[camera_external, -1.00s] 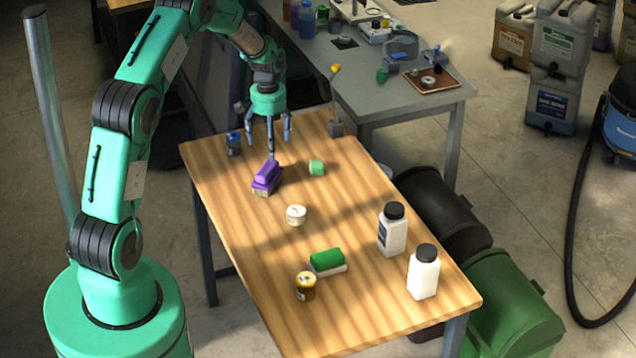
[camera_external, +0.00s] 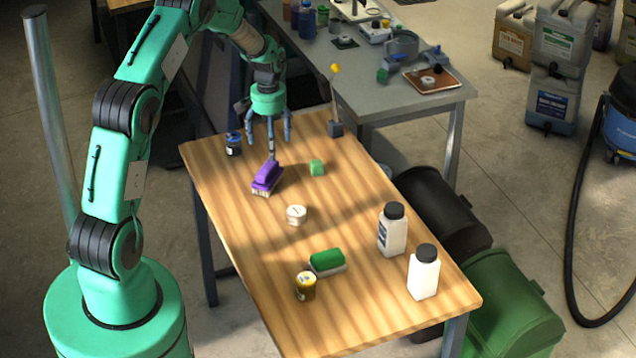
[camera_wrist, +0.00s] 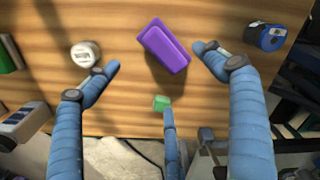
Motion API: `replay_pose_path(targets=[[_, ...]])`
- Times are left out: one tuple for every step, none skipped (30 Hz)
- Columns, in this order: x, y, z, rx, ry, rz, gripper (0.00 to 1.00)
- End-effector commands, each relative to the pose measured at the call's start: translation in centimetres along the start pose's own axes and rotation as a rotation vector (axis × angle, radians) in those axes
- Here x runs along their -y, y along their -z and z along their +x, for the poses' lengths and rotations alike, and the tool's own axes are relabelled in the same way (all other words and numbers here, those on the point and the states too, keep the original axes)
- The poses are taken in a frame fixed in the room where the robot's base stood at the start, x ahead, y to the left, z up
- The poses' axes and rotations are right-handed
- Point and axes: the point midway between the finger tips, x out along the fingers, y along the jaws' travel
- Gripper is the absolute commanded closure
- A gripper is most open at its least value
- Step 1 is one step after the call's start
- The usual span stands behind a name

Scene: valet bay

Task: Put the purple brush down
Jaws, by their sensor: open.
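The purple brush (camera_external: 268,177) rests on the wooden table (camera_external: 228,220), bristles down, near the table's far left part. My gripper (camera_external: 270,146) is above the far end of the table, just behind the brush, with its fingers spread. In the wrist view the brush (camera_wrist: 165,46) lies between the spread fingertips of my open gripper (camera_wrist: 158,75), with gaps on both sides. Nothing is held.
A green block (camera_external: 317,167) and a white round tin (camera_external: 296,215) are near the brush.

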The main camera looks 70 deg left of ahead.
Motion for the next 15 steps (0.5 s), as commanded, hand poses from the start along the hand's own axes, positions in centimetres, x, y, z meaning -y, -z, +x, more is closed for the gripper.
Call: replay_pose_path(targets=[[-0.3, 0.0, -0.4, -0.003, 0.0, 0.004, 0.16], [-0.5, -0.1, -0.7, -0.005, 0.0, 0.007, 0.16], [-0.9, -0.2, -1.3, -0.008, 0.0, 0.011, 0.16], [-1.2, -0.3, -1.8, -0.011, 0.0, 0.016, 0.16], [-1.6, -0.4, -2.4, -0.015, -0.001, 0.022, 0.16], [-2.2, -0.6, -3.2, -0.02, -0.001, 0.029, 0.16], [-2.7, -0.9, -4.0, -0.025, -0.001, 0.036, 0.16], [-3.3, -1.1, -4.8, -0.03, -0.001, 0.044, 0.16], [-4.2, -1.4, -6.0, -0.038, -0.002, 0.056, 0.16], [-4.8, -1.8, -7.0, -0.044, -0.002, 0.065, 0.16], [-5.5, -2.1, -8.1, -0.051, -0.003, 0.075, 0.16], [-6.5, -2.8, -9.4, -0.059, -0.004, 0.089, 0.16], [-7.3, -3.2, -10.6, -0.067, -0.005, 0.1, 0.16], [-8.0, -3.8, -11.6, -0.073, -0.006, 0.111, 0.16], [-9.1, -4.5, -13.1, -0.083, -0.007, 0.126, 0.16]])
